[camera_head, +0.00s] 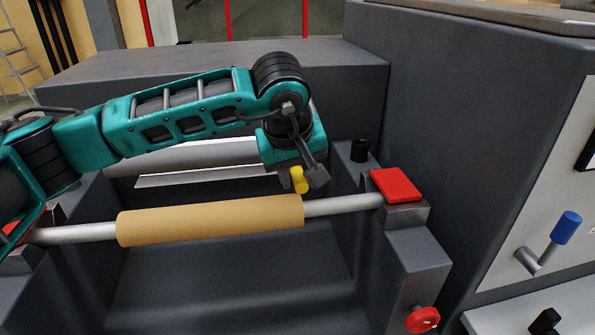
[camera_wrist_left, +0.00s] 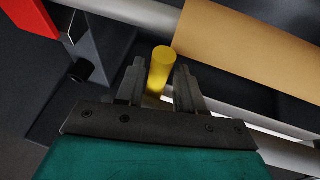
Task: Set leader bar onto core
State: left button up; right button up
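The tan core (camera_head: 210,221) lies across the grey machine on a metal shaft; it also shows at the upper right of the left wrist view (camera_wrist_left: 245,45). A thin pale bar (camera_head: 200,177), seemingly the leader bar, lies behind the core, its right part hidden by my arm. A yellow cylindrical handle (camera_head: 299,180) shows near its right end. In the left wrist view, the yellow handle (camera_wrist_left: 161,68) stands between the fingers of my left gripper (camera_wrist_left: 158,85), with apparent gaps on both sides. The gripper looks open around it. My right gripper is out of view.
A red block (camera_head: 396,185) tops the right shaft support. A black knob (camera_head: 359,150) stands behind it, and a red knob (camera_head: 422,320) sits at lower right. A large pale roller (camera_head: 200,155) lies behind the bar. A tall grey cabinet wall bounds the right.

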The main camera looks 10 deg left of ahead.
pick_arm(q)
jog(key=shift+o, duration=1.1)
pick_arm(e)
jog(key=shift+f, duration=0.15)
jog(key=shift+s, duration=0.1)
pick_arm(q)
jog(key=shift+r, duration=0.15)
jog(key=v, duration=1.2)
jog(key=shift+s+r+p, duration=0.2)
jog(key=shift+r+p, duration=0.05)
jog(key=shift+p, duration=0.1)
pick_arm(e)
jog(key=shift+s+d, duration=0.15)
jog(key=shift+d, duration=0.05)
